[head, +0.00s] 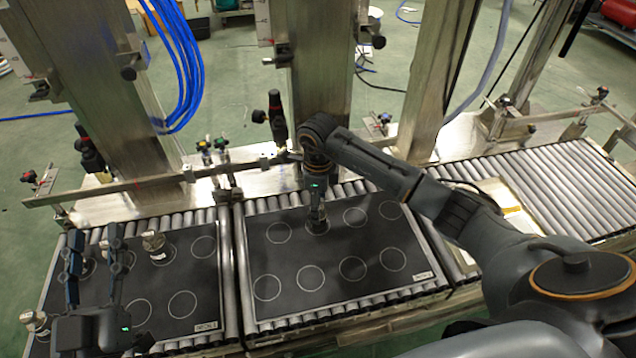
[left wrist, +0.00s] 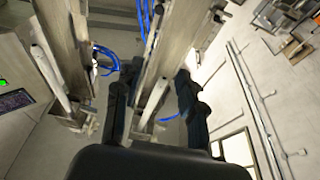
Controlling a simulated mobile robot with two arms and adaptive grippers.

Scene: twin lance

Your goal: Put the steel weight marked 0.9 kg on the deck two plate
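The deck two plate (head: 335,262) is the dark plate with white circles on the middle rollers. A small steel weight (head: 318,226) stands on it near its upper middle. My right gripper (head: 317,208) points down right over that weight and partly hides it; whether its fingers are closed on it cannot be told. My left gripper (head: 95,248) is open and empty over the left plate; its spread fingers also show in the left wrist view (left wrist: 155,110). Another steel weight (head: 153,242) with a pale label stands on the left plate. The marks on the weights are too small to read.
The left plate (head: 182,285) also has circles, with part of it hidden by my left gripper. Another metal weight (head: 36,322) is at the far left edge. Steel columns (head: 318,70) and a rail (head: 150,180) stand behind the plates. Empty rollers (head: 545,185) lie to the right.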

